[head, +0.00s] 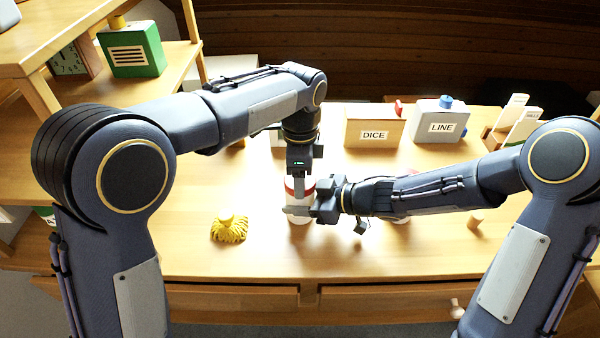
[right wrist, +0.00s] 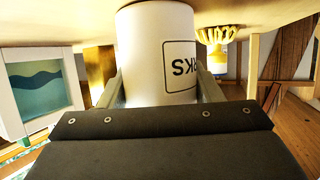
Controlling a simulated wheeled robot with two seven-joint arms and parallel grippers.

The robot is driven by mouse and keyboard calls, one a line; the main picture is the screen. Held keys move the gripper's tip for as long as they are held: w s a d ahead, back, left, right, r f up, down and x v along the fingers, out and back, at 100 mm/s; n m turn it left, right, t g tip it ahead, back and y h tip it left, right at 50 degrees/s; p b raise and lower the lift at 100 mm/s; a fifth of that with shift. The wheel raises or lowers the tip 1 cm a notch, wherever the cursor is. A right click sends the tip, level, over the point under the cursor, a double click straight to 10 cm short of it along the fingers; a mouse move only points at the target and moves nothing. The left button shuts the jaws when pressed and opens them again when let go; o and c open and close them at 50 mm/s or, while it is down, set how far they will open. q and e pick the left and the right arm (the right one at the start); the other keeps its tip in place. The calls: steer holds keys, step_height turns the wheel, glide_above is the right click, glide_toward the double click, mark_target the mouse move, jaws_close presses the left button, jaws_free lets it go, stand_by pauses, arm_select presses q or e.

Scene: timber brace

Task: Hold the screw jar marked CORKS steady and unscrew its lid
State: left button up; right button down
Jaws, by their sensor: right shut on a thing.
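The screw jar (head: 299,232) stands upright on the table, with a white body and a red lid (head: 290,184). My right gripper (head: 298,211) comes in from the right and is shut on the jar's body. In the right wrist view the white jar (right wrist: 155,50) sits between both fingers, with the upside-down end of its label, "KS", showing. My left gripper (head: 299,184) points straight down at the lid from above. Its fingertips are too small and overlapped to tell whether they close on the lid. The lid is hidden in the right wrist view.
A yellow mop-like thing (head: 229,229) lies left of the jar. Behind stand a DICE box (head: 374,127) and a LINE container (head: 438,122). A small wooden piece (head: 475,218) is at the right. The table front (head: 300,264) is clear, above drawers.

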arm_select(q)
steer(key=n, duration=0.4)
steer(key=o, duration=1.1)
steer(key=shift+r, duration=0.1)
